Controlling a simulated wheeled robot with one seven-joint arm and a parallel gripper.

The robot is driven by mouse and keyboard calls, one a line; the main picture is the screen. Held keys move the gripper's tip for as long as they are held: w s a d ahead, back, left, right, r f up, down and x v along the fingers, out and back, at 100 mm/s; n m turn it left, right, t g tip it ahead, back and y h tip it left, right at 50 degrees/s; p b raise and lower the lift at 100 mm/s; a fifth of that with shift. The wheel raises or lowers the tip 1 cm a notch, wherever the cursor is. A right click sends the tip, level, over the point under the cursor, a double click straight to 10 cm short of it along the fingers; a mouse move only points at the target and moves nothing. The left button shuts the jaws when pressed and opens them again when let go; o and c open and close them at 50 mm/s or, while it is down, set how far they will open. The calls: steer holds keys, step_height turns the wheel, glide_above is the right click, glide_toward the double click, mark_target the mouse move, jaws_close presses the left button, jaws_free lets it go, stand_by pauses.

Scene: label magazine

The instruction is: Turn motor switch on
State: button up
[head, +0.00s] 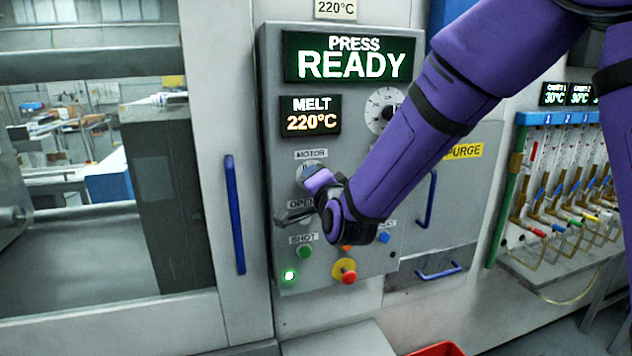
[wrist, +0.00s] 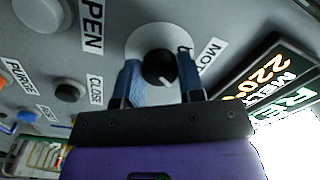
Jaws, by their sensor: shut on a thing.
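The motor switch is a black round knob with a white mark on a pale round plate, below the MOTOR label on the grey panel. The knob (wrist: 158,68) shows in the wrist view between the two fingers of my gripper (wrist: 158,60). My gripper is shut on the knob, one finger on each side. The white mark points toward the lower right of the wrist view. In the head view the plate (head: 309,168) is partly covered by my gripper (head: 305,196), and the knob is hidden.
The press display (head: 349,57) reads READY and the melt display (head: 310,116) reads 220°C. Below are a green button (head: 305,252), a lit green lamp (head: 289,275) and a red stop button on yellow (head: 348,272). A blue door handle (head: 235,214) stands left of the panel.

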stand_by(0.4)
steer(key=o, duration=0.9)
steer(key=v, duration=1)
steer(key=shift+s+f, duration=0.1)
steer(key=shift+s, duration=0.3)
